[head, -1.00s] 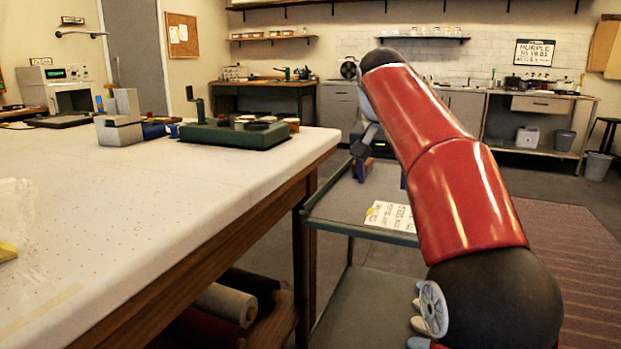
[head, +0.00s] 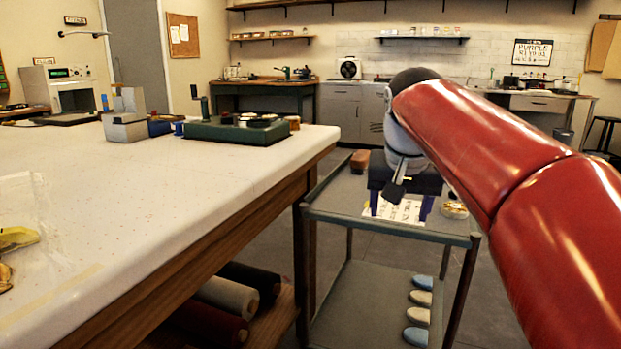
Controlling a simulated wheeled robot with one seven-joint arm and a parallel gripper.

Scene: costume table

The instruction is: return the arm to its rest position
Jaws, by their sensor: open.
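My red arm comes in from the right side of the head view and ends in my gripper (head: 400,208). The gripper points down over the grey trolley (head: 328,218), in front of or above a white printed sheet (head: 405,213). Its two dark blue fingers stand wide apart, with the sheet showing between them. Nothing is held between the fingers. I cannot tell how high the fingertips are above the trolley top.
A brown block (head: 360,161) and a small round dish (head: 455,210) are on the trolley; several oval pads (head: 419,299) lie on its lower shelf. The white worktable (head: 150,210) fills the left, carrying a green crank device (head: 238,131). Floor shows beyond the trolley.

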